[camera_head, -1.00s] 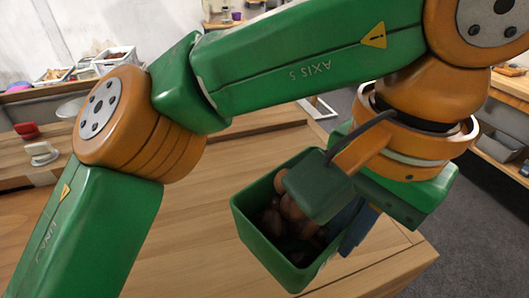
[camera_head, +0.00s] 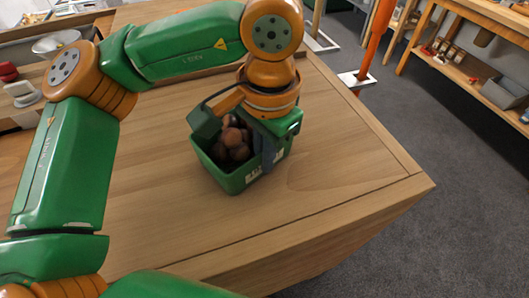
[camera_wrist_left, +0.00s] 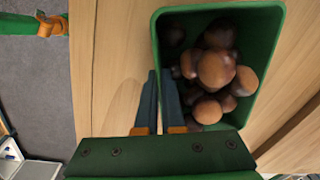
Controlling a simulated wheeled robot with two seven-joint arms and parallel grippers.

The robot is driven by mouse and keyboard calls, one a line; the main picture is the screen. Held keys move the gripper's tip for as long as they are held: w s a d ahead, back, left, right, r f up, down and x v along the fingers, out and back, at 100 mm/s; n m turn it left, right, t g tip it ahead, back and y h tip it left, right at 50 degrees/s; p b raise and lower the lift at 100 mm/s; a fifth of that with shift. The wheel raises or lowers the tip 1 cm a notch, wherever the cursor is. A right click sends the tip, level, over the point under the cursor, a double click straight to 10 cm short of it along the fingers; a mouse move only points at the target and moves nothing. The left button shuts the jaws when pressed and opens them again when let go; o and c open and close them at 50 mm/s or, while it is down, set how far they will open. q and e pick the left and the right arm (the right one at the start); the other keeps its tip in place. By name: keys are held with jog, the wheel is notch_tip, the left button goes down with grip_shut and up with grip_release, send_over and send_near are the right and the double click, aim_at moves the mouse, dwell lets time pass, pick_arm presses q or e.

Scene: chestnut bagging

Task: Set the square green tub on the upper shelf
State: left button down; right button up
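The square green tub (camera_head: 236,181) is over the wooden table, filled with brown chestnuts (camera_head: 235,143). I cannot tell whether its base touches the table. My left gripper (camera_head: 268,150) is at the tub's right wall. In the left wrist view, the two blue fingers (camera_wrist_left: 158,98) are close together, one on each side of the tub's wall (camera_wrist_left: 225,8), so the gripper is shut on it. A wooden shelf unit stands at the upper right, with an upper board (camera_head: 490,12) and a lower board (camera_head: 462,76). My right gripper is not visible.
The wooden table (camera_head: 340,165) is clear to the right of the tub. Grey floor (camera_head: 450,150) lies between table and shelf unit. A grey bin (camera_head: 505,92) and small jars stand on the lower board. An orange post (camera_head: 380,35) rises beyond the table.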

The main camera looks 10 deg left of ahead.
pick_arm(q)
jog(key=c, duration=1)
grip_release()
jog(key=shift+c, duration=0.2)
jog(key=shift+d, duration=0.1)
